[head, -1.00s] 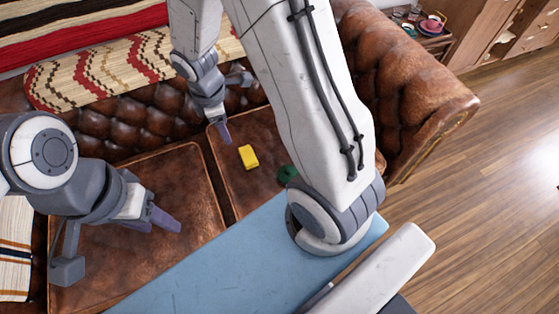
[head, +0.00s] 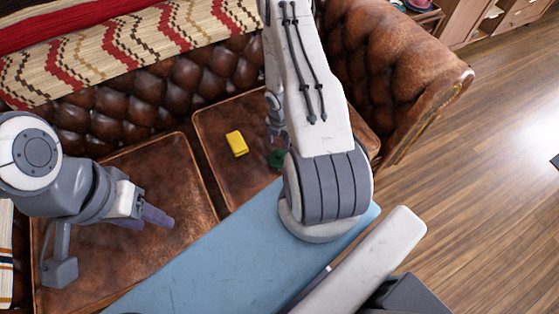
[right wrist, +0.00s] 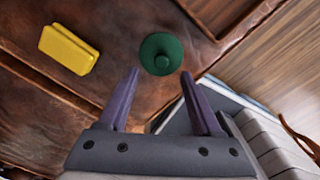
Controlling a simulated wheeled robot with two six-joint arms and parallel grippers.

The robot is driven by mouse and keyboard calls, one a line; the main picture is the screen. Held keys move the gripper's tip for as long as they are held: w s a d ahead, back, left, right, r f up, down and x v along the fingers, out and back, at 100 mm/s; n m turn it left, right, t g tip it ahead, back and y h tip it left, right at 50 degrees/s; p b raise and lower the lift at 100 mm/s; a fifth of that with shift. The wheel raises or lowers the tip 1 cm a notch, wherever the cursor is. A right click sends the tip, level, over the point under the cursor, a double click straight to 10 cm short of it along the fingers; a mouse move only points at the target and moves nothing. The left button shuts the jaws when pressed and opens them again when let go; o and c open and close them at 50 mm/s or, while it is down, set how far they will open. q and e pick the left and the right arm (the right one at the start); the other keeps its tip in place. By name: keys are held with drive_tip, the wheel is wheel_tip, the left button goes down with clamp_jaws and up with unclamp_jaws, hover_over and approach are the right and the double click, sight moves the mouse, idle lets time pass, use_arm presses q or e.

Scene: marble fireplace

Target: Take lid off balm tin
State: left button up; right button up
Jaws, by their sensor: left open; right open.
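The balm tin appears as a round dark green thing with a small knob on its lid (right wrist: 161,50) in the right wrist view. It rests on the brown leather seat, and in the head view the green tin (head: 277,158) shows partly beside my right arm. My right gripper (right wrist: 160,75) is open and empty, with the tin just beyond and between its fingertips. In the head view the right gripper (head: 279,138) is mostly hidden by its arm. My left gripper (head: 160,220) is open and empty over the left seat cushion.
A yellow block (head: 237,143) lies on the same brown leather cushion (head: 215,120), left of the tin. A flat blue surface (head: 200,260) lies in front of the sofa. The tufted backrest (head: 150,105) and armrest (head: 400,70) bound the seat.

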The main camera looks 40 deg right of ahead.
drive_tip(key=shift+s+a+f+b, duration=0.1)
drive_tip(key=shift+f+b, duration=1.7)
drive_tip(key=shift+b, duration=0.15)
drive_tip(key=shift+s+a+f+b, duration=0.1)
drive_tip(key=shift+f+b, duration=1.7)
drive_tip(key=shift+b, duration=0.15)
drive_tip(key=shift+r, duration=0.1)
clamp_jaws()
